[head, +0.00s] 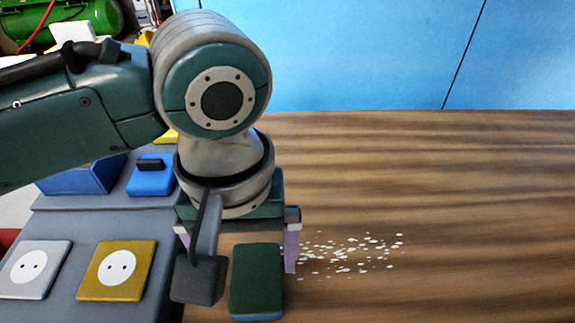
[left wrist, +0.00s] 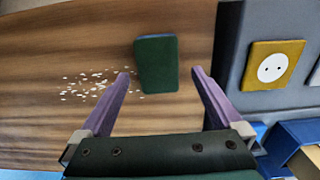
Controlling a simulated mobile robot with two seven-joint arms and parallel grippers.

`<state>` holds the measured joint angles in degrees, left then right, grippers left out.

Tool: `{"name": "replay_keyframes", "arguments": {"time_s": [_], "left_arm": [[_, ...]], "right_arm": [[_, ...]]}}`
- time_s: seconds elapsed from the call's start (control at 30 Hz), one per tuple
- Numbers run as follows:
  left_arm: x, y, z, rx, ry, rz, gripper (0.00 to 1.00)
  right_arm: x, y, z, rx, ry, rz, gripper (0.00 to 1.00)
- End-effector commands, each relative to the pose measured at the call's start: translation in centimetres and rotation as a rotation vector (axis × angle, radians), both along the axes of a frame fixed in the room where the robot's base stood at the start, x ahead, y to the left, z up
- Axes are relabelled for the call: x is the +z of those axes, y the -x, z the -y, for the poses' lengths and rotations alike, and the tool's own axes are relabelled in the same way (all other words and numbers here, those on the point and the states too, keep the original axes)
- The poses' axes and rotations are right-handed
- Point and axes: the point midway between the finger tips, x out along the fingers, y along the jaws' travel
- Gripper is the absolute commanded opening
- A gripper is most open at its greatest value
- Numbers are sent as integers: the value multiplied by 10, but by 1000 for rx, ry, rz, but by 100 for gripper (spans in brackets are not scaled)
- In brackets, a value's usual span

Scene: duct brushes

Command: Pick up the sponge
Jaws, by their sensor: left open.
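The sponge (head: 256,277), dark green on top with a blue lower layer, lies on the wooden table near its left edge. It also shows in the left wrist view (left wrist: 157,66), just past the gap between my fingertips. My left gripper (head: 238,250) points down over the table beside the sponge. Its two purple fingers are spread open and empty, as the left wrist view (left wrist: 160,74) shows. I cannot tell the exact height of the fingertips above the table. My right gripper is in neither view.
White crumbs (head: 355,250) are scattered on the table right of the sponge. A grey panel (head: 62,222) at the left carries a white socket plate (head: 34,268), a yellow socket plate (head: 116,270) and a blue switch block (head: 152,178). The wooden table (head: 470,220) is clear at the right.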

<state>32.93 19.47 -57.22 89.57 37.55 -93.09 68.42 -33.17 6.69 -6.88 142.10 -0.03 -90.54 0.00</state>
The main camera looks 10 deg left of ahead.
Motion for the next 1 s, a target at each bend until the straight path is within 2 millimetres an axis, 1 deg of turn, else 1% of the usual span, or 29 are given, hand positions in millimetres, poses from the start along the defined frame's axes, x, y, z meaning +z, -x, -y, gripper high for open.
{"name": "replay_keyframes", "arguments": {"time_s": [0.2,0.3,0.4,0.63,0.67,1.0], "left_arm": [[-35,-3,3,0,-1,0,100],[-48,-3,3,0,-2,-1,100],[-54,-3,3,-1,-1,2,100],[-53,-3,3,-1,0,2,100],[-53,-3,3,-1,0,2,98],[-53,-3,3,-1,0,2,60]], "right_arm": [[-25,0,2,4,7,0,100],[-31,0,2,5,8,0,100],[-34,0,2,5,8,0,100],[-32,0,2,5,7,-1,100],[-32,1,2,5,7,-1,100],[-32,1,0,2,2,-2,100]]}}
